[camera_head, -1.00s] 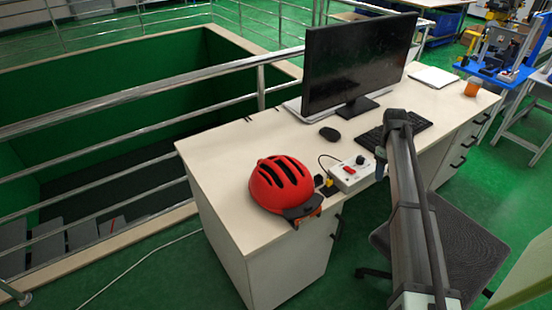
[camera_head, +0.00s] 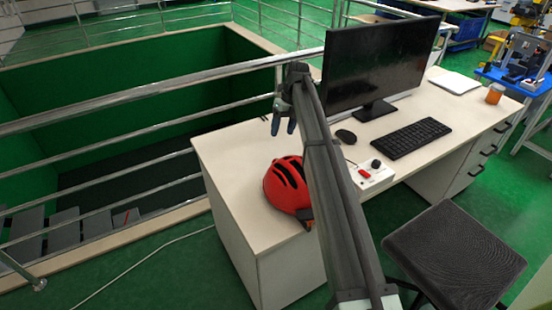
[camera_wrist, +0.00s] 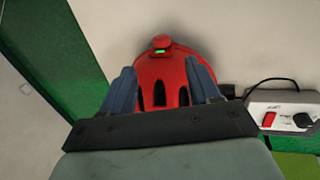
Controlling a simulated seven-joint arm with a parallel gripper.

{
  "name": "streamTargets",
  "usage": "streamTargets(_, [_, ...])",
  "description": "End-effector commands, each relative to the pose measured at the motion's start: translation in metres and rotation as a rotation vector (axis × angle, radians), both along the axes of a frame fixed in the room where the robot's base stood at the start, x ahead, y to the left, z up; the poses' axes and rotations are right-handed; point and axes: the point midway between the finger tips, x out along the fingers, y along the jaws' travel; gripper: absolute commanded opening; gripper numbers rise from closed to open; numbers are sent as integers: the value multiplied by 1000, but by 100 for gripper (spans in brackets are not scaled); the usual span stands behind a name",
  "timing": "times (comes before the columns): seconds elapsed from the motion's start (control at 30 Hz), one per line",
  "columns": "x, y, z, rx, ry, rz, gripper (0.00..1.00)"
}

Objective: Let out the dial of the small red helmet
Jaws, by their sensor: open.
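The red helmet (camera_head: 280,183) sits on the near left part of the desk, its right side hidden behind my arm in the head view. In the wrist view the helmet (camera_wrist: 165,72) is seen past my fingers. A small red knob-like part (camera_wrist: 161,41) with a bright green mark shows at its far end; I take it for the dial. My gripper (camera_head: 283,128) hangs above the desk, beyond the helmet in the head picture. In the wrist view my gripper (camera_wrist: 160,70) is open and empty, with the helmet showing between its blue-grey fingers.
A control box (camera_head: 372,176) with a red switch and black knob stands right of the helmet. A monitor (camera_head: 375,65), mouse (camera_head: 346,136) and keyboard (camera_head: 418,138) are farther along the desk (camera_head: 228,160). Metal railings (camera_head: 140,100) run behind the desk.

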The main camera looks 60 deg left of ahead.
Motion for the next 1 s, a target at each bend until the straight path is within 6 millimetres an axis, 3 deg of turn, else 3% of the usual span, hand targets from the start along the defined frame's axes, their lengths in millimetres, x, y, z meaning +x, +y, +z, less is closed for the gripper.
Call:
streamTargets(0.6, [-23, -2, -98, -2, -1, 1, 61])
streamTargets(1.0, [-30, -1, -125, -1, -2, 1, 61])
